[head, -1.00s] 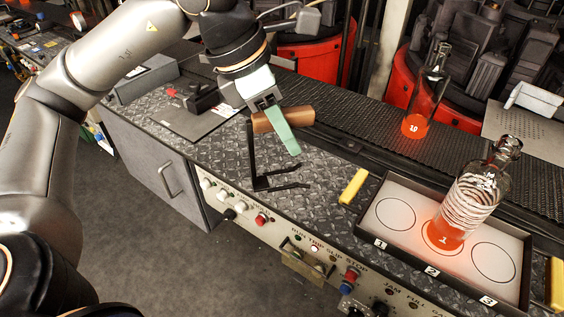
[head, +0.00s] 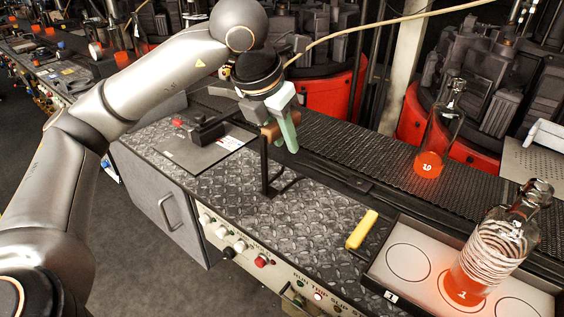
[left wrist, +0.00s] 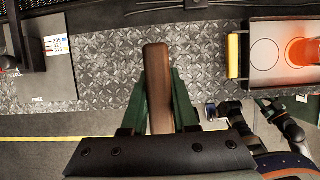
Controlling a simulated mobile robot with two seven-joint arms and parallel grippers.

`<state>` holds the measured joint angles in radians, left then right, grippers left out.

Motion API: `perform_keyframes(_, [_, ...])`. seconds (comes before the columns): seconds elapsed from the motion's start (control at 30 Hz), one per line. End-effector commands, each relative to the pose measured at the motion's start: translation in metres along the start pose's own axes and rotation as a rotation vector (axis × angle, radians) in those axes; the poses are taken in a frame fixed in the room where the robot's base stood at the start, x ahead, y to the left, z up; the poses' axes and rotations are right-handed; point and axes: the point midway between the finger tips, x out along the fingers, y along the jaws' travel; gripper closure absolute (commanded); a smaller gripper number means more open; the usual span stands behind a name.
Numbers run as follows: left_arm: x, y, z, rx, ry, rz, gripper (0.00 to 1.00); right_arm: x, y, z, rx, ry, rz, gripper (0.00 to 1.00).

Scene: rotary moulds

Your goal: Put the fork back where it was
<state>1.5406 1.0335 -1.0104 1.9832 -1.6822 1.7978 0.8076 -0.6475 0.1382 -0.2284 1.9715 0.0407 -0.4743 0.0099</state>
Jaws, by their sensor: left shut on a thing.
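The fork shows in the head view with a brown wooden handle (head: 268,132) and a dark shaft (head: 264,170) hanging down to two bent prongs. The prongs are low over the patterned bench top; I cannot tell whether they touch it. My left gripper (head: 285,130), with pale green fingers, is shut on the wooden handle. In the left wrist view the handle (left wrist: 157,85) lies lengthwise between the green fingers of the left gripper (left wrist: 158,95); the shaft and prongs are hidden there. My right gripper is not seen.
A grey plate with a dark device (head: 207,128) lies left of the fork. A tray (head: 372,275) with yellow handles and marked circles holds a glowing bottle (head: 490,250). Another glowing bottle (head: 434,140) stands on the dark conveyor (head: 360,150). Bench (head: 320,215) between fork and tray is clear.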

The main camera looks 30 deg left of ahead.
Motion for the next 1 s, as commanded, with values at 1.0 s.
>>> perform_keyframes(1.0, [0.091, 0.027, -0.005, 0.003, 0.001, -0.001, 1.00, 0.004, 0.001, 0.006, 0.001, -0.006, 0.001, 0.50])
